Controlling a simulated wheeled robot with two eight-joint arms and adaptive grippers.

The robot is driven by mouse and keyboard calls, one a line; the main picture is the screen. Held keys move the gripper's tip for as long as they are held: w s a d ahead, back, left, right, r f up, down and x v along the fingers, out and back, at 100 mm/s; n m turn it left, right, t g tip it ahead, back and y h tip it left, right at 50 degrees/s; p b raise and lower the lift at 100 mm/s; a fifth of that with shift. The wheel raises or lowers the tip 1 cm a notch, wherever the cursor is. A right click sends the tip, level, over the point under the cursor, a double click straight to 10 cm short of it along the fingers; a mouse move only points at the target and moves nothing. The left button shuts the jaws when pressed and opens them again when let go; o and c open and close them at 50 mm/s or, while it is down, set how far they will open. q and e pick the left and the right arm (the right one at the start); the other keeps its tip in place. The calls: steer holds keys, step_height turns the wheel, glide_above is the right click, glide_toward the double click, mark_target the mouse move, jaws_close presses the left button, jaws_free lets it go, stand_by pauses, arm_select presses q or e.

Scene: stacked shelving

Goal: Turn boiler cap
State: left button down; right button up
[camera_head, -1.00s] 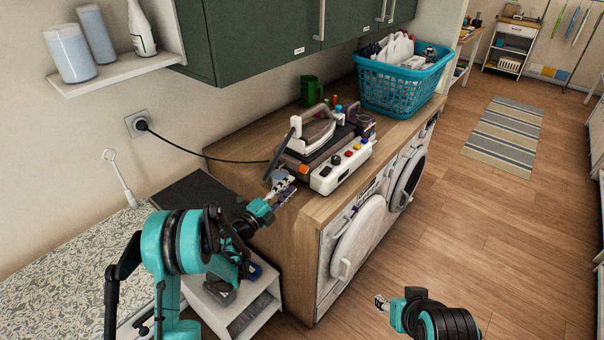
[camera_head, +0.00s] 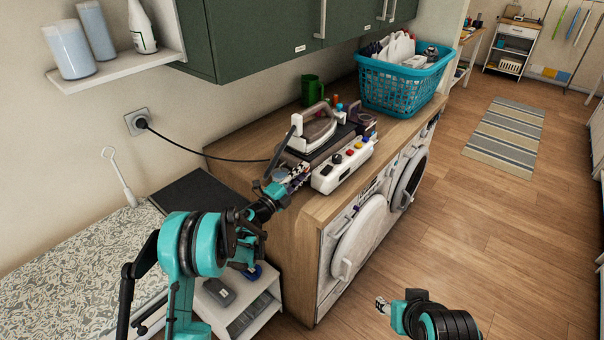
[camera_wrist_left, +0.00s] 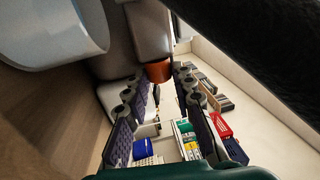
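The steam iron (camera_head: 320,128) rests on its white-and-grey boiler station (camera_head: 335,176) on the wooden counter. The orange-red boiler cap (camera_wrist_left: 158,72) shows in the left wrist view, at the station's near end. In the head view my left gripper covers it. My left gripper (camera_head: 297,176) is at that end of the station. In the left wrist view its two fingers (camera_wrist_left: 165,82) are spread, with the cap at the gap between their tips. Contact cannot be told. My right gripper (camera_head: 382,304) hangs low over the floor, away from the counter; its fingers are too small to judge.
A pale cup (camera_wrist_left: 50,28) stands close beside my left gripper. A black cord (camera_head: 205,156) runs from the wall socket (camera_head: 137,122) to the station. A green mug (camera_head: 313,90) and a teal laundry basket (camera_head: 402,88) stand farther back. Green cabinets (camera_head: 260,40) overhang the counter.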

arm_select(q)
steer(key=shift+r+g+y+p, duration=0.3)
steer(key=shift+g+p, duration=0.1)
steer(key=shift+p, duration=0.2)
steer(key=shift+r+g+y+p, duration=0.1)
steer(key=shift+g+y+p, duration=0.2)
steer(key=shift+g+p, duration=0.25)
steer(key=shift+g+y, duration=0.25)
steer(key=shift+y, duration=0.05)
steer(key=c, duration=1.5)
jaws_free()
steer(key=shift+c, duration=0.2)
steer(key=shift+s, duration=0.1)
steer(key=f+v, duration=0.1)
steer(key=v, duration=1)
steer(key=shift+s+a+r, duration=0.3)
steer(key=shift+r, duration=0.05)
